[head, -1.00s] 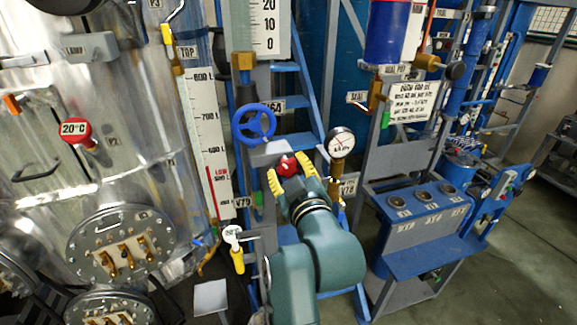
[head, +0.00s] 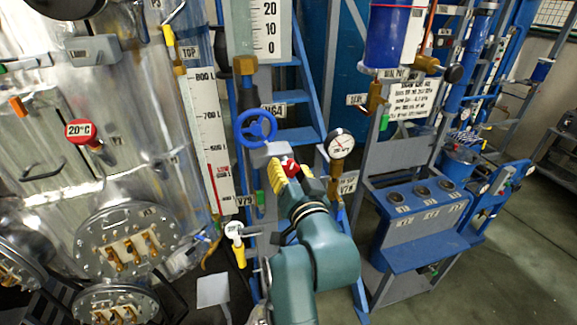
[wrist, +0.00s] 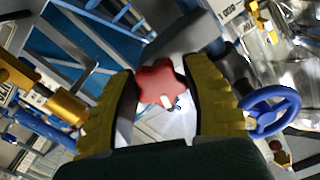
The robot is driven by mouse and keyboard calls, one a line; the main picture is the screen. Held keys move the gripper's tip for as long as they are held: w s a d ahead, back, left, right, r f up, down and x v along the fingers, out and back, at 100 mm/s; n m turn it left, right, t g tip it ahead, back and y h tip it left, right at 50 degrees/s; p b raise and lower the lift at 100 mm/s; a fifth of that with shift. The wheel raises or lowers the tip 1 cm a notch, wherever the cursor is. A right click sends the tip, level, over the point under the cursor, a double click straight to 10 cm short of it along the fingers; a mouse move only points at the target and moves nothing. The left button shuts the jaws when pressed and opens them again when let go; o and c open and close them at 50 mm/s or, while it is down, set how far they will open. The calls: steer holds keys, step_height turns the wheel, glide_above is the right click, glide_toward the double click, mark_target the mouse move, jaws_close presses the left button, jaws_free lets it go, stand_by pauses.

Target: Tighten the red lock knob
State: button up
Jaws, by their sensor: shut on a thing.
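The red lock knob (head: 290,167) is a small lobed knob on a grey block below the blue handwheel. It also shows in the wrist view (wrist: 163,84), with a white mark near its lower edge. My gripper (head: 291,172) has yellow ribbed fingers, one on each side of the knob. In the wrist view my gripper (wrist: 162,88) is shut on the knob, its dark inner pads against the lobes at left and right. In the head view the far finger is partly hidden.
The blue handwheel (head: 255,128) is just above and left of the knob. A round pressure gauge (head: 340,143) stands close on the right. A yellow-handled valve (head: 239,252) is at lower left. A blue console (head: 420,241) stands further right.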

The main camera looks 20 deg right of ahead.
steer(key=m+p, duration=0.1)
steer(key=m, duration=0.2)
steer(key=shift+m, duration=0.4)
steer(key=m+p, duration=0.1)
steer(key=m, duration=0.2)
steer(key=shift+m+p, duration=0.3)
steer(key=shift+p, duration=0.05)
steer(key=m+p, duration=0.1)
steer(key=m, duration=0.2)
steer(key=shift+m+p, duration=0.3)
steer(key=shift+p, duration=0.05)
steer(key=shift+f+m+p, duration=0.1)
steer(key=shift+m+p, duration=0.7)
steer(key=shift+m, duration=0.7)
steer(key=o, duration=1.2)
